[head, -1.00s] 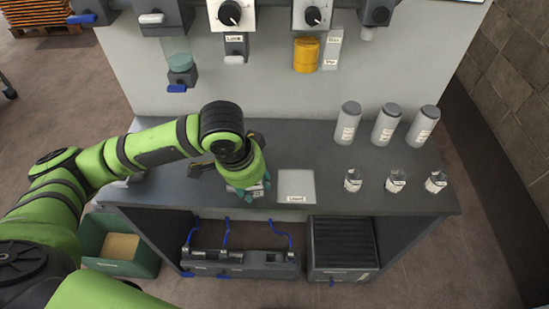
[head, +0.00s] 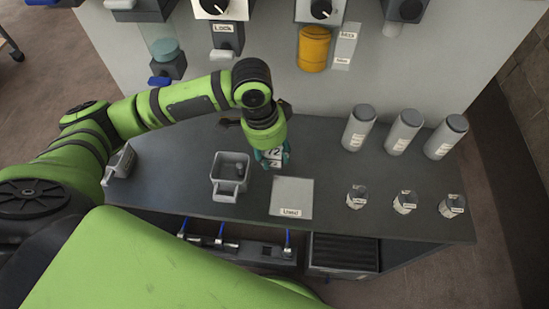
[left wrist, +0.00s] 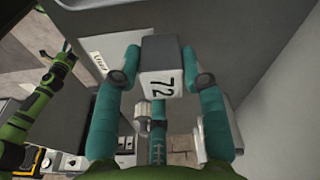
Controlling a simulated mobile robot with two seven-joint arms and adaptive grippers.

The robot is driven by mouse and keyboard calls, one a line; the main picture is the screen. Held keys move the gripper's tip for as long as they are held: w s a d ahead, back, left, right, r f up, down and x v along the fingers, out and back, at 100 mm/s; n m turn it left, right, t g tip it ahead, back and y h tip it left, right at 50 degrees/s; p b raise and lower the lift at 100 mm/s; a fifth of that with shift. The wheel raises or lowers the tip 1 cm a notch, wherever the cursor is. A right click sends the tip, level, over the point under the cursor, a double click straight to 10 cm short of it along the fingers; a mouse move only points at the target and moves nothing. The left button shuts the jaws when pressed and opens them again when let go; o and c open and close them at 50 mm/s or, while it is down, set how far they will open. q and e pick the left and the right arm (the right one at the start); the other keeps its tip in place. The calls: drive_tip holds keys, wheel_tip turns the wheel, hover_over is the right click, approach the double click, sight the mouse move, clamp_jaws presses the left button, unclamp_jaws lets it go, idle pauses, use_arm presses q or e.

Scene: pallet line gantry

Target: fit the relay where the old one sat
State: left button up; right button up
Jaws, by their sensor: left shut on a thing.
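The relay is a grey block with a white face marked "72", seen in the left wrist view (left wrist: 160,68) and, smaller, in the head view (head: 273,156). My left gripper (head: 272,160) is shut on it; its teal fingers lie on both sides of the block in the left wrist view (left wrist: 160,78). It is over the bench, right of a grey bin and behind the "Used" plate (head: 292,193). The gap between relay and bench is unclear. The old relay's seat cannot be made out. My right gripper is out of view.
The grey bin (head: 217,187) has a small dark item inside. Three grey canisters (head: 402,133) and three small labelled jars (head: 404,203) stand at the right. A dark unit with blue levers (head: 247,251) sits below the bench. A grey holder (head: 121,163) stands at the left end.

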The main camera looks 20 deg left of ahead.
sight(274, 162)
use_arm(q)
drive_tip(key=shift+f, duration=0.35)
wheel_tip(274, 162, down, 4)
drive_tip(key=shift+w+r, duration=0.15)
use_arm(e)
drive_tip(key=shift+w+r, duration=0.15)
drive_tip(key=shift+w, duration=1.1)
use_arm(q)
drive_tip(key=o, duration=0.9)
drive_tip(key=shift+o, duration=1.3)
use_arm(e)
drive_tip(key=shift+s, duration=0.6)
